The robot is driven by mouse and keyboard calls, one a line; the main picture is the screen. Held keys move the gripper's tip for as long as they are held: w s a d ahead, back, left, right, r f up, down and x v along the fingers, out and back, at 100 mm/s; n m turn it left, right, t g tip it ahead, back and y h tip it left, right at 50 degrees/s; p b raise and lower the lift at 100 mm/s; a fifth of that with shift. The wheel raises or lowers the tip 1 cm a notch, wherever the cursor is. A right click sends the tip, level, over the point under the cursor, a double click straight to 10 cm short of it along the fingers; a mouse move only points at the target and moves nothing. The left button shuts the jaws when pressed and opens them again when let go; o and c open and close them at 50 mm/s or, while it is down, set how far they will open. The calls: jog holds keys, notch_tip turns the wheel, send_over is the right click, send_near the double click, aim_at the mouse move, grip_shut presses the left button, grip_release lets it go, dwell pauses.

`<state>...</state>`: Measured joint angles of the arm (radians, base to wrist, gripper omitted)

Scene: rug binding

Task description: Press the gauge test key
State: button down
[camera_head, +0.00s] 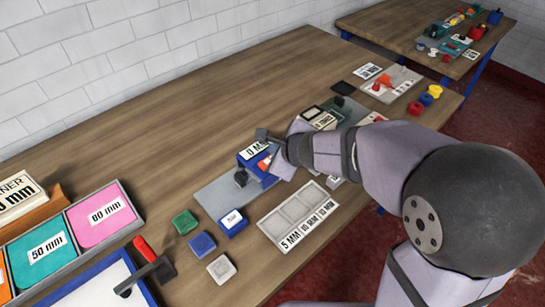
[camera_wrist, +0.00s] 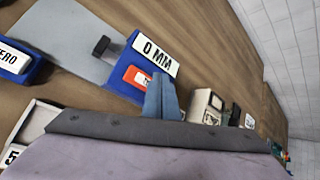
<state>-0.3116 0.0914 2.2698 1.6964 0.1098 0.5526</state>
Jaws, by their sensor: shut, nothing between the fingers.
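The gauge is a blue block with a white "0 MM" plate (camera_head: 257,149), standing at the end of a grey base plate (camera_head: 213,196). In the wrist view the gauge (camera_wrist: 122,88) shows a small red key with a pale label (camera_wrist: 137,77) below the plate. The key is partly visible in the head view (camera_head: 264,163) beside my wrist. My gripper (camera_wrist: 160,82) is shut and empty, its blue-grey fingers just right of the key and overlapping the gauge's edge. I cannot tell whether they touch it.
A blue block with a "ZERO" label (camera_wrist: 14,60) sits nearby. Green (camera_head: 185,222), blue (camera_head: 202,243) and grey (camera_head: 221,268) blocks lie in front. A slotted mm tray (camera_head: 296,218) is at the right. A red-handled tool (camera_head: 146,256) lies left. The table's back is clear.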

jog(key=shift+f, duration=0.15)
jog(key=shift+f+b, duration=0.3)
jog(key=shift+b, duration=0.2)
jog(key=shift+f+b, duration=0.45)
dwell(0.7)
jog(key=shift+r, duration=0.2)
jog(key=shift+r+p, duration=0.7)
jog(key=shift+p, duration=0.15)
notch_tip(320, 180, up, 5)
jog(key=p, duration=0.5)
dwell(0.9)
